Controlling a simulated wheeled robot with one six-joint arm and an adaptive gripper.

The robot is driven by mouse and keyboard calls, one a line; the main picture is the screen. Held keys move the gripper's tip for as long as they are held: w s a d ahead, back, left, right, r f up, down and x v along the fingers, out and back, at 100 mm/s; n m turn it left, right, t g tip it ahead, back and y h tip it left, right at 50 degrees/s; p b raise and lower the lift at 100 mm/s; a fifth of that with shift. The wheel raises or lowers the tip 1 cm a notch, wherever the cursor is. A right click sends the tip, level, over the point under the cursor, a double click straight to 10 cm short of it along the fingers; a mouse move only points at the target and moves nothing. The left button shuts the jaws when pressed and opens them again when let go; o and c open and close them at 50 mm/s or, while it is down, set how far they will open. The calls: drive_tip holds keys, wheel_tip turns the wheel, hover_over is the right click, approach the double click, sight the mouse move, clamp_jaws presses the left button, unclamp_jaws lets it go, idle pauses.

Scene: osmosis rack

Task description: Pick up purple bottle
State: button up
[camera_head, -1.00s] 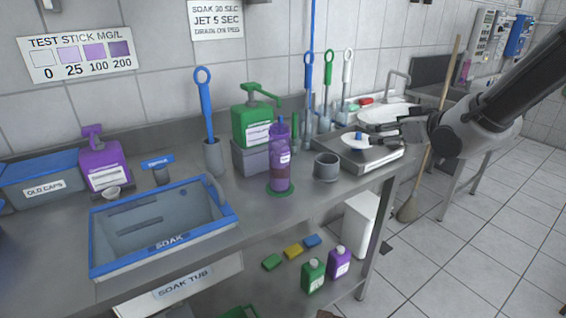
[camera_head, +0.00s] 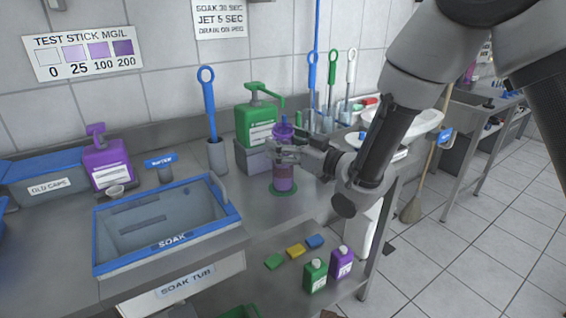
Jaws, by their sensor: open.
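The tall purple bottle (camera_head: 283,182) stands upright on a green disc (camera_head: 283,192) on the steel counter. Its top shows above my gripper (camera_head: 284,149), and its lower body shows below. My gripper reaches in from the right at the bottle's upper half, with its fingers across the front of it. The jaws are open; whether they touch the bottle is hard to tell. A smaller purple bottle (camera_head: 340,264) stands on the lower shelf beside a green one (camera_head: 314,276).
A green pump bottle (camera_head: 256,126) on a grey block is close behind the purple bottle. A blue-handled brush (camera_head: 208,100) stands in a grey holder to the left. The blue-rimmed soak tub (camera_head: 165,244) fills the front left.

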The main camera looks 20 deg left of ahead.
drive_tip(key=shift+w+a, duration=0.15)
drive_tip(key=shift+a, duration=0.15)
drive_tip(key=c, duration=1.1)
